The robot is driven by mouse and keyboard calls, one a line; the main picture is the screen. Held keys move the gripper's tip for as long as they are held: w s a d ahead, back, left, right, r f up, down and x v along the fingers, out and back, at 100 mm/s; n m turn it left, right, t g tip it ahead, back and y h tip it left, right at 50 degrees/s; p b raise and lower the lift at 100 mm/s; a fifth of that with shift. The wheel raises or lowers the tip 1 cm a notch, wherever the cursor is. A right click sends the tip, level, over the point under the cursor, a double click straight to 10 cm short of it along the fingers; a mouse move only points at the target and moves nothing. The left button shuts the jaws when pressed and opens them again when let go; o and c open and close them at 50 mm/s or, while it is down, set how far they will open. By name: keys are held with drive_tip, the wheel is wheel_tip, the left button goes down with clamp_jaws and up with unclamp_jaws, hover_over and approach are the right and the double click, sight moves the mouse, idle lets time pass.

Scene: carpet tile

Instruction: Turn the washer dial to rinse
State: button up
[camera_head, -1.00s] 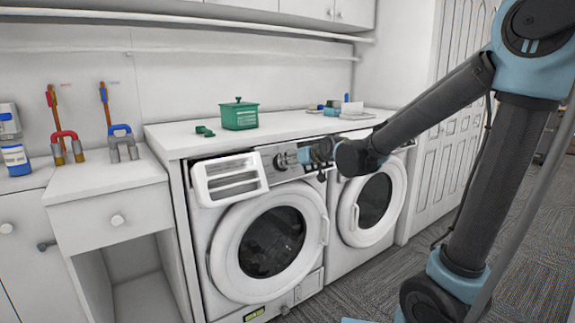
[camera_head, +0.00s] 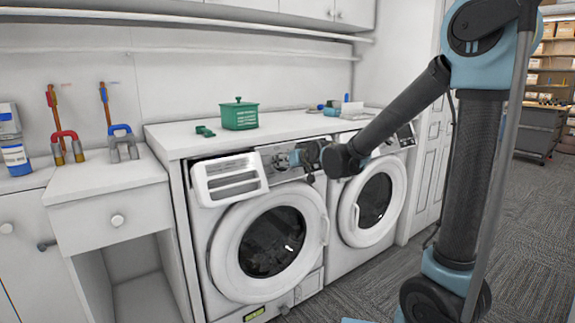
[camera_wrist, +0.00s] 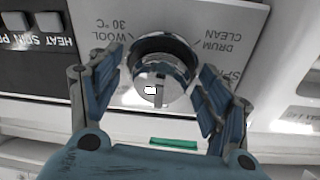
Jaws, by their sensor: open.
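The washer dial (camera_wrist: 160,75) is a round silver knob on the light control panel. In the wrist view its face shows a slot and a small white mark, with the words "WOOL 30 °C" and "DRUM CLEAN" around it. My gripper (camera_head: 299,156) is at the dial of the left washer (camera_head: 216,225). In the wrist view its blue fingers stand open, one on each side of the dial, with a small gap visible at each side. Contact cannot be told. The word "rinse" is not readable in these frames.
The left washer's detergent drawer (camera_head: 229,179) sticks out left of the dial. A second washer (camera_head: 368,208) stands to the right. A green box (camera_head: 239,116) rests on the countertop (camera_head: 185,141). Carpeted floor (camera_head: 530,225) is open at the right.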

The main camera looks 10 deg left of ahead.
drive_tip(key=c, duration=1.1)
drive_tip(key=shift+o, duration=0.2)
drive_tip(key=shift+d, duration=0.1)
drive_tip(key=shift+n, duration=0.3)
drive_tip(key=n, duration=0.3)
drive_tip(key=shift+n, duration=0.4)
drive_tip(key=n, duration=0.4)
drive_tip(key=shift+w+n+g+y, duration=0.1)
drive_tip(key=shift+n+g+y, duration=0.2)
drive_tip(key=shift+n+y, duration=0.1)
drive_tip(key=o, duration=1.1)
drive_tip(key=shift+c, duration=0.2)
